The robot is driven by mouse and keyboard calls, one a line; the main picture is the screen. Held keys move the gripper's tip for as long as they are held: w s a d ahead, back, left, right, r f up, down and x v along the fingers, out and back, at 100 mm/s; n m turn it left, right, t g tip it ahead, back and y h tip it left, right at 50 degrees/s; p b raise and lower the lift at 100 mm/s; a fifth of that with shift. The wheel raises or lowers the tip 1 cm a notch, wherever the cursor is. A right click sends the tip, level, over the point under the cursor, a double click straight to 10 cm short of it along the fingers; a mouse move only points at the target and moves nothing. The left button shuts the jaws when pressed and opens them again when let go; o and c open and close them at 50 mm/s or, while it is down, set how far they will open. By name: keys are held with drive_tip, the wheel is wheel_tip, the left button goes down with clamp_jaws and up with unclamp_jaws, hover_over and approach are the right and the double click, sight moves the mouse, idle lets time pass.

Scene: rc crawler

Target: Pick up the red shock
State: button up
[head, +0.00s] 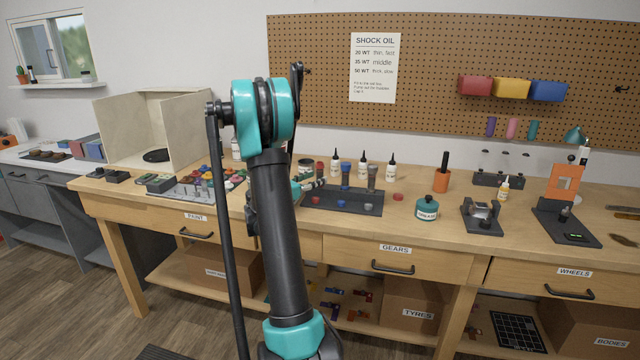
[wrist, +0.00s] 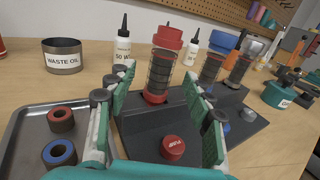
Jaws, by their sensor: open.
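The red shock (wrist: 160,72) stands upright in a dark stand (wrist: 232,135), with a red cap on top, a dark coil and a red lower end. In the head view the red shock (head: 320,169) is the leftmost of three shocks. My gripper (wrist: 152,92) is open, its green-padded fingers spread to either side of the shock in the wrist view. The shock appears beyond the fingertips; I cannot tell the exact gap. In the head view my arm hides most of the gripper.
A blue shock (head: 345,174) and a grey shock (head: 372,174) stand to the right. A red cap (wrist: 173,147) lies on the stand's front. A waste oil can (wrist: 63,57) and a tray (wrist: 22,140) with rings are at left. Oil bottles (wrist: 123,48) stand behind.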

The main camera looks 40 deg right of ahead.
sight(317, 178)
drive_tip(key=shift+w+d, duration=0.15)
drive_tip(key=shift+d, duration=0.65)
drive_tip(key=shift+w+d, duration=0.15)
drive_tip(key=shift+d, duration=0.6)
clamp_jaws()
